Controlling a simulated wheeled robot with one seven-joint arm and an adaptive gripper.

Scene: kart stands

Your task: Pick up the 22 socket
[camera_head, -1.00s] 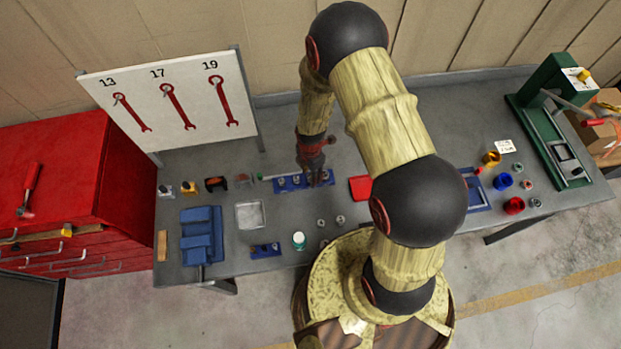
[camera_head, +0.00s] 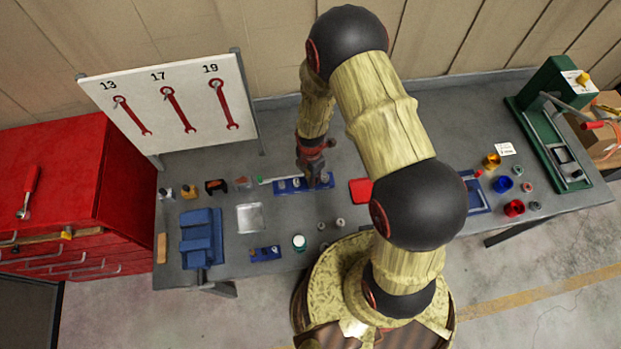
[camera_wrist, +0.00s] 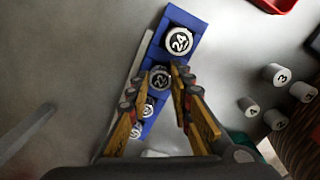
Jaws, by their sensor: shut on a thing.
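A blue socket rail (camera_wrist: 184,22) runs diagonally through the wrist view, with the 24 socket (camera_wrist: 179,41) at its upper end. The 22 socket (camera_wrist: 160,79) is below it, between the fingertips of my gripper (camera_wrist: 157,84), which is shut on it. The 22 socket looks upright, and I cannot tell whether it is clear of the rail. More sockets (camera_wrist: 148,107) show lower on the rail, partly hidden by the left finger. In the head view the rail (camera_head: 281,186) lies at the table's middle, under my gripper (camera_head: 317,182).
Loose numbered cylinders (camera_wrist: 274,74) stand right of the rail in the wrist view. A red tray (camera_head: 361,190) is right of the rail on the grey table (camera_head: 225,258). A long thin tool (camera_head: 270,181) lies close along the rail. A metal tray (camera_head: 250,217) is to the left.

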